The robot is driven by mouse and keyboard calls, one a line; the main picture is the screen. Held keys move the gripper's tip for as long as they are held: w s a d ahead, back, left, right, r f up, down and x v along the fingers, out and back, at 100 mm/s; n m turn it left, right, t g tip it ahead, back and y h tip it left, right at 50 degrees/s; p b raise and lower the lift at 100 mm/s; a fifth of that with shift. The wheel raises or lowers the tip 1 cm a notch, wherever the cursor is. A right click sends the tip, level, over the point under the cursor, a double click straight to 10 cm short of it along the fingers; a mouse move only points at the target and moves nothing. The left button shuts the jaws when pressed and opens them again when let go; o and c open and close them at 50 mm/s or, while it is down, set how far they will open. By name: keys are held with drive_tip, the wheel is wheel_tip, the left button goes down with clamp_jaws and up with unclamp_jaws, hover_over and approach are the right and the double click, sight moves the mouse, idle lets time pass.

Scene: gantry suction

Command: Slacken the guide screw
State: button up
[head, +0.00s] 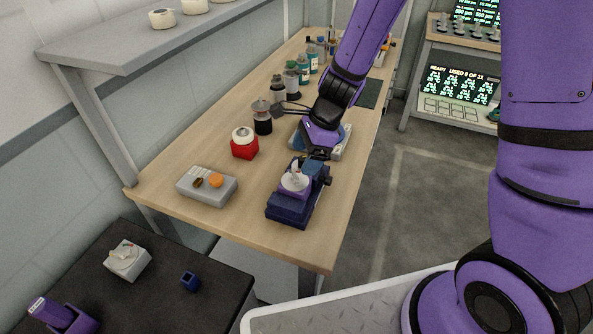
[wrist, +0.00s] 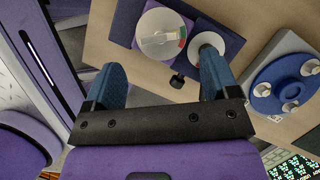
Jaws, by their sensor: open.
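A dark blue device (head: 292,207) with a white round part on top stands near the front right edge of the wooden bench. In the wrist view the device (wrist: 228,38) shows a white dial (wrist: 160,35) with a pointer and a smaller white disc (wrist: 207,48). A small black knob (wrist: 177,80), which looks like the guide screw, sticks out from its near side. My gripper (head: 316,154) is just behind the device. In the wrist view my open gripper (wrist: 160,72) has blue fingers apart, with the knob appearing between them; I see no contact.
A blue disc unit (wrist: 289,84) on a grey base is beside the device. Several bottles line the back.

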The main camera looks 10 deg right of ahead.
sight(295, 177)
drive_tip(key=shift+x, duration=2.9)
drive_tip(key=shift+c, duration=0.2)
drive_tip(key=c, duration=0.9)
